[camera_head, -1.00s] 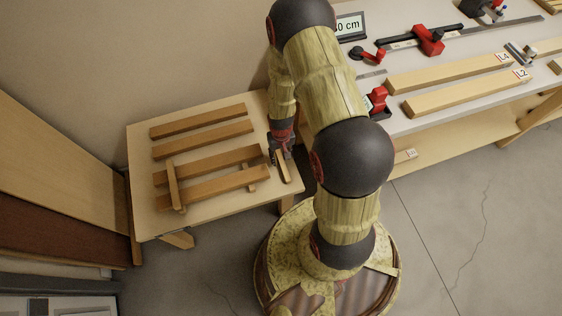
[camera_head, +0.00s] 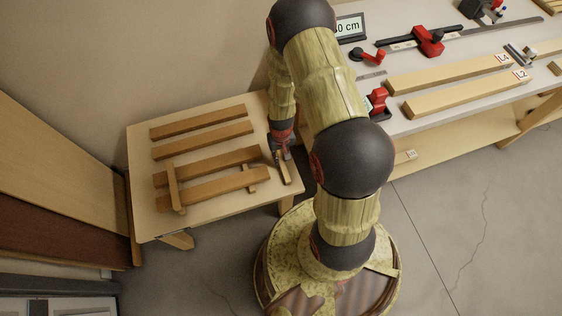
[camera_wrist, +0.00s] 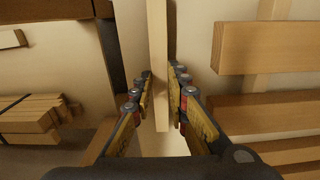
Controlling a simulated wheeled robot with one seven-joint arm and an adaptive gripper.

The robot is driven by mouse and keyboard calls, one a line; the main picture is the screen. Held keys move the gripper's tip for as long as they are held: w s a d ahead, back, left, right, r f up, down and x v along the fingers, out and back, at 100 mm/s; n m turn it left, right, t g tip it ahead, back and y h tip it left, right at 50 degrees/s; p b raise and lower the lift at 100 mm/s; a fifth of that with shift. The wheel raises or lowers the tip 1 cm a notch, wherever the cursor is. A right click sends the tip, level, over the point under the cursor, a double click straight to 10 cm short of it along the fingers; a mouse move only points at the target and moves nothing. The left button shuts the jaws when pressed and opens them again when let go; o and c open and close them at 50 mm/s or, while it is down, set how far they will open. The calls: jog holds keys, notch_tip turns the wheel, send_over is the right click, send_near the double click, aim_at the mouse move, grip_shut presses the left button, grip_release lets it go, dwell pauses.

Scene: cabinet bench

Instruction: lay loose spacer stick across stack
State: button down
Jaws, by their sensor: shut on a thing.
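The loose spacer stick (camera_head: 285,173) is a short, thin light-wood piece at the right end of the low table. In the wrist view the stick (camera_wrist: 157,50) runs between both fingers. My gripper (camera_head: 281,155) is shut on the stick near the tabletop; the wrist view shows its fingers (camera_wrist: 161,95) on either side. I cannot tell whether the stick touches the table. The stack's two front boards (camera_head: 215,186) lie to the left of my gripper. One spacer (camera_head: 174,187) lies across their left part; another (camera_head: 249,178) appears to pass underneath their right part.
Two more boards (camera_head: 203,140) lie behind on the low table (camera_head: 145,222). The workbench (camera_head: 450,65) at right holds labelled boards (camera_head: 465,92), a red clamp (camera_head: 429,40) and a display. A wall stands behind. Stacked wood (camera_wrist: 30,118) shows at the wrist view's left.

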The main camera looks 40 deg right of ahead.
aim_at(281, 160)
notch_tip(281, 160, up, 10)
jog(key=p, duration=0.7)
jog(key=shift+p, duration=0.4)
